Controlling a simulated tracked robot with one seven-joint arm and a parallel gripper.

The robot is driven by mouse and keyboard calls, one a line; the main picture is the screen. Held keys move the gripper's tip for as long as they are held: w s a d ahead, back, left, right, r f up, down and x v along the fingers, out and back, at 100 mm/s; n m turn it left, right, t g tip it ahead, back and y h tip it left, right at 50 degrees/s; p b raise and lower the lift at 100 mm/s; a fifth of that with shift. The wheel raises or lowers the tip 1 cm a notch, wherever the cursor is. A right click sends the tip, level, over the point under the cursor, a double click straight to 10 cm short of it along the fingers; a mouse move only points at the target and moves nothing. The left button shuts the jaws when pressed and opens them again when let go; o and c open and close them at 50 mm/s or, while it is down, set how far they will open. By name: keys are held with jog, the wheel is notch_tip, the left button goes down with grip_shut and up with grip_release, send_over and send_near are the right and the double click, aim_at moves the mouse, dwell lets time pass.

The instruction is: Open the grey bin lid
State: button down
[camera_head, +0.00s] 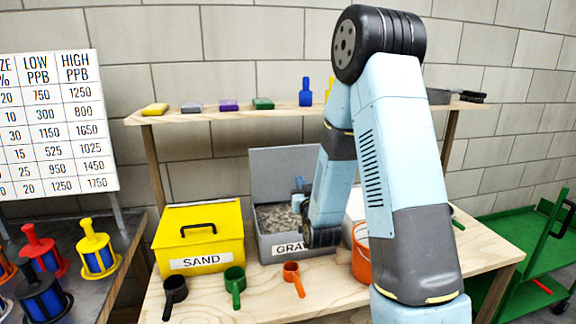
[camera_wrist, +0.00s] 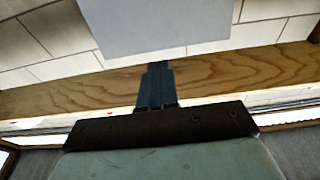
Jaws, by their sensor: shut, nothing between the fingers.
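The grey bin (camera_head: 262,244) marked GRAVEL, its label partly hidden by my arm, stands on the wooden bench in the head view. Its grey lid (camera_head: 277,170) is raised upright at the back, and gravel (camera_head: 272,218) shows inside. My gripper (camera_head: 300,183) is in front of the raised lid and above the gravel, partly hidden by my arm. In the wrist view my gripper's fingers (camera_wrist: 155,75) are together with nothing between them. A pale grey panel (camera_wrist: 155,25), which looks like the lid, lies beyond the fingertips; I cannot tell whether they touch.
A closed yellow SAND bin (camera_head: 200,236) stands left of the grey bin. An orange bucket (camera_head: 361,258) is on its right, partly behind my arm. Black (camera_head: 174,290), green (camera_head: 235,282) and orange scoops (camera_head: 292,275) lie in front. A shelf (camera_head: 215,113) runs above.

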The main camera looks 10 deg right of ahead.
aim_at(287, 156)
jog(key=w+r, duration=0.1)
jog(key=w, duration=0.8)
jog(key=w+r, duration=0.1)
jog(key=w, duration=0.3)
jog(key=shift+w+a+r, duration=0.3)
jog(key=shift+r, duration=0.05)
